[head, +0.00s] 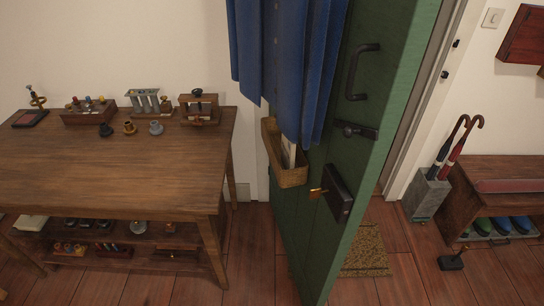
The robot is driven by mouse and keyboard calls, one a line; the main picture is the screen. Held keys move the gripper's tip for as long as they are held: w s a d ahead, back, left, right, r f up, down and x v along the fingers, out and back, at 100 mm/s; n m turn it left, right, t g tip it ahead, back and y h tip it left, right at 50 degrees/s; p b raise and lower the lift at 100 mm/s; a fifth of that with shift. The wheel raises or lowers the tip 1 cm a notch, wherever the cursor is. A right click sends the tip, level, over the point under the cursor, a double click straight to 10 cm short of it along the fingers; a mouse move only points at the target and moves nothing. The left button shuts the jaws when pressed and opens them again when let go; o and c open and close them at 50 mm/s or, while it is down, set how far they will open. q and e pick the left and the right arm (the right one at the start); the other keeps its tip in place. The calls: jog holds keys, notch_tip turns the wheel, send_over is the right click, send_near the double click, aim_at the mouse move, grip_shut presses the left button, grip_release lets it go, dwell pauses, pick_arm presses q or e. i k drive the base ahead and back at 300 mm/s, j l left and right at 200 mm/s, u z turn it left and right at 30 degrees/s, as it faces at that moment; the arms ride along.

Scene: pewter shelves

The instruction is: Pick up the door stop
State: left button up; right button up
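A small dark object with a wide base and a short upright part (453,259) stands on the wooden floor at the lower right. It looks like the door stop. It is in front of the low wooden bench and to the right of the doormat. Nothing is seen touching it from above. Neither of my grippers shows in the head view.
A green door (345,130) stands open, with a blue garment (290,60) and a basket (288,172) on it. A doormat (367,252), an umbrella stand (425,196) and a bench (500,170) are to the right. A wooden table (110,160) fills the left.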

aim_at(449, 263)
jog(key=z, duration=1.75)
jog(key=i+l+u, duration=0.15)
jog(key=u, duration=0.4)
jog(key=i+l+u, duration=0.1)
jog(key=i+l, duration=0.15)
jog(key=i+l+u, duration=0.15)
jog(key=l, duration=0.25)
jog(key=i+l+u, duration=0.1)
jog(key=i+l, duration=0.15)
jog(key=i+l+u, duration=0.15)
jog(key=l, duration=0.35)
jog(key=i+l+u, duration=0.1)
jog(key=l, duration=0.25)
jog(key=i, duration=0.1)
